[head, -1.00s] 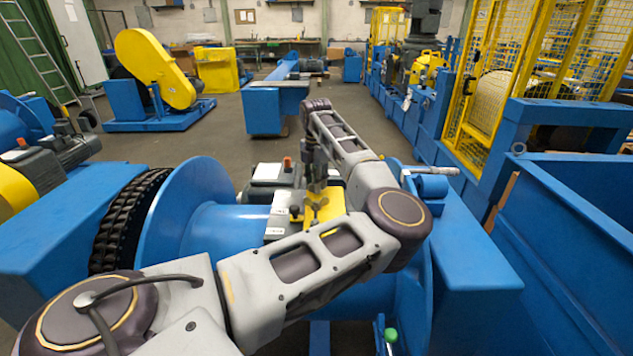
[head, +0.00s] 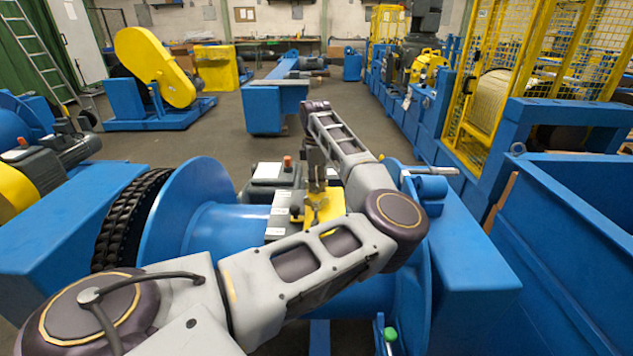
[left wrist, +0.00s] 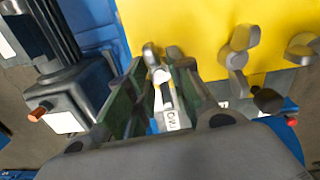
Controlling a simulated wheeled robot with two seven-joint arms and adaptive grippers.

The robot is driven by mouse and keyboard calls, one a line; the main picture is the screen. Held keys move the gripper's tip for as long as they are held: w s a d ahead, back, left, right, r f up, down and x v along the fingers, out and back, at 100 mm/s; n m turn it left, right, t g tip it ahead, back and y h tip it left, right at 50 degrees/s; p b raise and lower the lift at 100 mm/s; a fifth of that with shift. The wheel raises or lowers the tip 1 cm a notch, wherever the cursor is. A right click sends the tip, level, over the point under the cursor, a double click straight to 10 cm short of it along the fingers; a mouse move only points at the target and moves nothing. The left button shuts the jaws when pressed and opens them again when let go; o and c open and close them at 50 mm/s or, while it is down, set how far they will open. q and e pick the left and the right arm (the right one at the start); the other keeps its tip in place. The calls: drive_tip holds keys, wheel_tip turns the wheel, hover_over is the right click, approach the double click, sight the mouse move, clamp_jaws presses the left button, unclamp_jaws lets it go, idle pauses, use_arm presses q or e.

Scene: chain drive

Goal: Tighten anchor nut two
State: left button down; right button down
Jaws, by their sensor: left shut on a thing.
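A yellow plate (head: 330,205) sits on top of the blue drum (head: 225,230) in the head view. In the left wrist view the plate (left wrist: 200,35) fills the upper right. My left gripper (head: 317,187) points down at the plate, and its fingers (left wrist: 162,74) are shut around a grey wing nut (left wrist: 160,76) at the plate's edge. A white label (left wrist: 170,121) with partly legible letters shows between the fingers. Two other grey wing nuts (left wrist: 238,48) (left wrist: 301,48) stand to the right, clear of the fingers. My right gripper is not in view.
A dark knob (left wrist: 268,100) is close to the right of my left fingers. A grey box with an orange button (left wrist: 40,112) stands at the left. A blue flange (head: 185,210) and black chain (head: 125,220) are left of the drum. A blue bin (head: 570,230) is at right.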

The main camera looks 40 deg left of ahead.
use_arm(q)
drive_tip(key=shift+w+a+r+m, duration=0.15)
drive_tip(key=shift+r+m, duration=0.1)
drive_tip(key=shift+m, duration=0.35)
drive_tip(key=c, duration=1.6)
unclamp_jaws()
drive_tip(key=shift+o, duration=0.2)
drive_tip(key=shift+f, duration=0.1)
wheel_tip(320, 180, up, 12)
drive_tip(key=shift+s, duration=0.2)
